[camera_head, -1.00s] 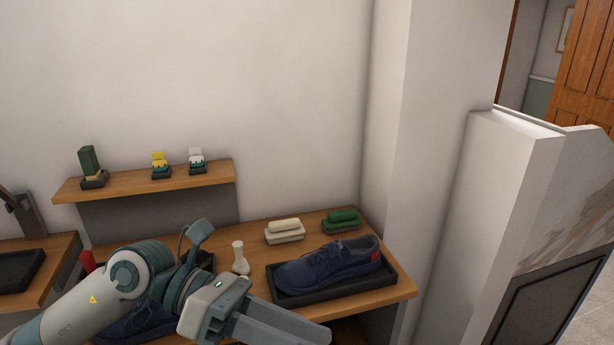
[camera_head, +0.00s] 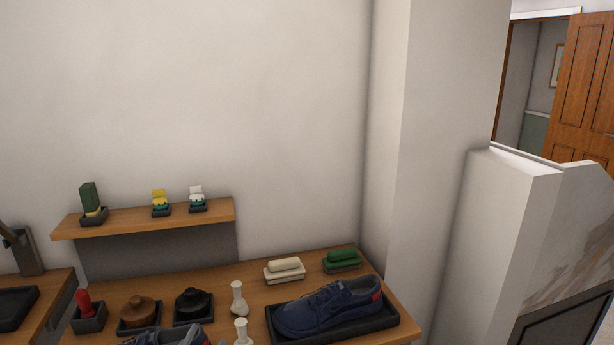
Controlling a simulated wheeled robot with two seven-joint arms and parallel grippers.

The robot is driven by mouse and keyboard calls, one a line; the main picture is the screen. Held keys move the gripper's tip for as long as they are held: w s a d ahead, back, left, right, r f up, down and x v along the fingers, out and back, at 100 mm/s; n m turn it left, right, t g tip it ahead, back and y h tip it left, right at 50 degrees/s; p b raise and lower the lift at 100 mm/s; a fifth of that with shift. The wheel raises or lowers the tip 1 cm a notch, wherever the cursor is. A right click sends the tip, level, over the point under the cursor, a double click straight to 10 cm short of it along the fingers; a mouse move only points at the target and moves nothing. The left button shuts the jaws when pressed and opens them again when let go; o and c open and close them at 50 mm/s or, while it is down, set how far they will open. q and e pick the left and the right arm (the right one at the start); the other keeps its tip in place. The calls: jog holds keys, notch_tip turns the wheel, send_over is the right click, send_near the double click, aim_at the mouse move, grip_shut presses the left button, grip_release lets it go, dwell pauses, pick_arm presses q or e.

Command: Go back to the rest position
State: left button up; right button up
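Neither of my grippers shows in the head view now, and no part of my arms is seen. The wooden bench (camera_head: 225,292) fills the lower left. A navy shoe (camera_head: 328,308) with a red heel patch sits in a black tray (camera_head: 388,322) at the bench's right end. Part of a second navy shoe (camera_head: 165,337) shows at the bottom edge, the rest of it cut off.
A cream brush (camera_head: 285,268) and a green brush (camera_head: 342,259) lie at the back. Two white bottle-like pieces (camera_head: 237,297), a brown pot (camera_head: 139,309), a black pot (camera_head: 193,303) and a red-handled tool (camera_head: 83,302) stand left. A shelf (camera_head: 135,222) and white pillar (camera_head: 510,230) are near.

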pick_arm(q)
jog(key=s+a+f+n+g+y, duration=0.15)
jog(key=s+f+g, duration=0.3)
jog(key=f, duration=0.45)
jog(key=s+a+f+n+g+y, duration=0.1)
jog(key=s+a+f+n+g, duration=0.15)
jog(key=s+f, duration=0.55)
jog(key=s+f+n+g, duration=0.2)
jog(key=s+f+g, duration=0.6)
jog(key=s+f, duration=0.55)
notch_tip(320, 180, down, 26)
jog(key=s+d, duration=0.2)
jog(key=s+a+f+m+h, duration=0.1)
jog(key=s+a+f, duration=0.1)
jog(key=s+f, duration=1.1)
jog(key=shift+s+a+f, duration=0.15)
jog(key=shift+s+f, duration=0.05)
jog(key=shift+f, duration=1.65)
